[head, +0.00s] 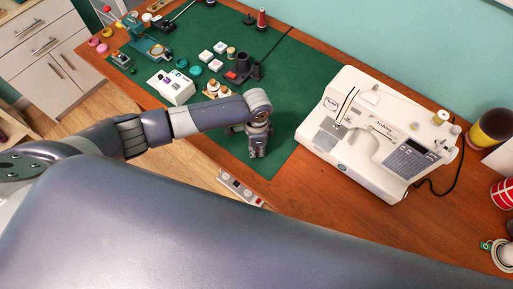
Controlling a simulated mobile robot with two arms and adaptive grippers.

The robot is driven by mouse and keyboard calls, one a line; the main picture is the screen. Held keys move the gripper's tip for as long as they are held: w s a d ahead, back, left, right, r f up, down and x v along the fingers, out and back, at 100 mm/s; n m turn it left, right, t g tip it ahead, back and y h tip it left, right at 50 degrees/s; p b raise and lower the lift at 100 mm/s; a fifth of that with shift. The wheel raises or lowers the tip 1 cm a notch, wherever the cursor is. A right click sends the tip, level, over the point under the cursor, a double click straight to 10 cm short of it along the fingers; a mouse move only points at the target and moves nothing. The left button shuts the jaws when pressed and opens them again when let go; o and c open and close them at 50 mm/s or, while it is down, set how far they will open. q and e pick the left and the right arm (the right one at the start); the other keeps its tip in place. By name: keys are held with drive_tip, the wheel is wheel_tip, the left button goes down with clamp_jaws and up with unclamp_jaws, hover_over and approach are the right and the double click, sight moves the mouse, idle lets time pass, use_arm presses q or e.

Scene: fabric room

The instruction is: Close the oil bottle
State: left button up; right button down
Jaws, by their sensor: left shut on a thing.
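My left gripper (257,150) points down over the green mat (286,121), near its front edge and to the left of the white sewing machine. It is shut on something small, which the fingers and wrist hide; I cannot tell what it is. I cannot make out the oil bottle or its cap for certain in the head view. My right gripper is not in view.
A white sewing machine (385,137) stands right of the mat. Behind my left wrist are small spools (216,90), a black holder (248,69) and a white box (170,87). A red spool (262,18) stands farther back. Bare wood (330,215) lies in front.

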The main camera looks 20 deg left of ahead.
sight(257, 150)
use_arm(q)
drive_tip(key=shift+r, duration=0.6)
wheel_tip(257, 150, up, 2)
drive_tip(key=shift+w+r+b, duration=0.1)
drive_tip(key=shift+b, duration=0.4)
drive_tip(key=s+d+b, duration=0.1)
drive_tip(key=s+d, duration=0.2)
drive_tip(key=s, duration=0.1)
drive_tip(key=s+d+r, duration=0.1)
drive_tip(key=s+d, duration=0.3)
drive_tip(key=s+d+b, duration=0.1)
drive_tip(key=s+d, duration=0.2)
drive_tip(key=s, duration=0.1)
drive_tip(key=shift+s+d+r+b, duration=0.2)
drive_tip(key=shift+b, duration=0.15)
